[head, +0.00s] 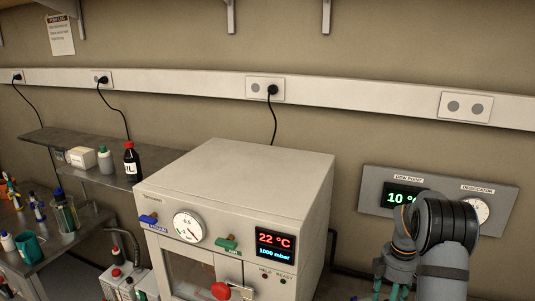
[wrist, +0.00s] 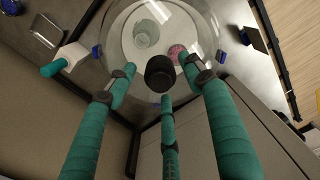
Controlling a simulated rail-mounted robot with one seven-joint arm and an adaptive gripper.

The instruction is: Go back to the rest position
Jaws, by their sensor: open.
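My gripper (head: 393,284) is at the lower right in the head view, in front of the wall panel, with its fingertips cut off by the frame's bottom edge. In the wrist view my gripper (wrist: 163,88) has its three teal fingers spread apart and empty. Between the fingertips shows the black knob (wrist: 160,73) of a clear round glass vessel (wrist: 205,25). The fingers look apart from the knob; the exact height above it I cannot tell. Inside the glass are a small beaker (wrist: 145,34) and a pink round item (wrist: 177,53).
The vacuum oven (head: 245,172) stands left of my arm. The grey panel (head: 371,186) with a dew point display and desiccator gauge is on the wall behind it. A white valve with teal handle (wrist: 66,60) juts left of the glass. Bottles stand on the shelf (head: 60,138) at left.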

